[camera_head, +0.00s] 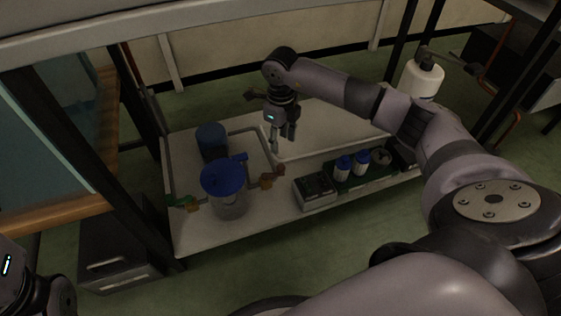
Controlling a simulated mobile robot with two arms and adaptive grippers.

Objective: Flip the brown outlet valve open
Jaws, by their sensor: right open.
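A clear cylinder with a blue lid (224,178) stands on the white bench at the left. A brown valve (268,181) sits on the pipe just right of the cylinder; its handle position is too small to tell. A green valve (184,202) is on the cylinder's left side. My right gripper (283,143) points down, open and empty, above the bench, behind and a little right of the brown valve and apart from it. Part of my left arm (30,285) shows at the lower left corner; its fingers are out of view.
A grey device (315,190) and several blue-capped small containers (343,165) stand right of the brown valve. A dark blue container (212,140) is behind the cylinder. A white bottle (421,78) stands at the back right. Dark frame posts (105,170) border the bench at left.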

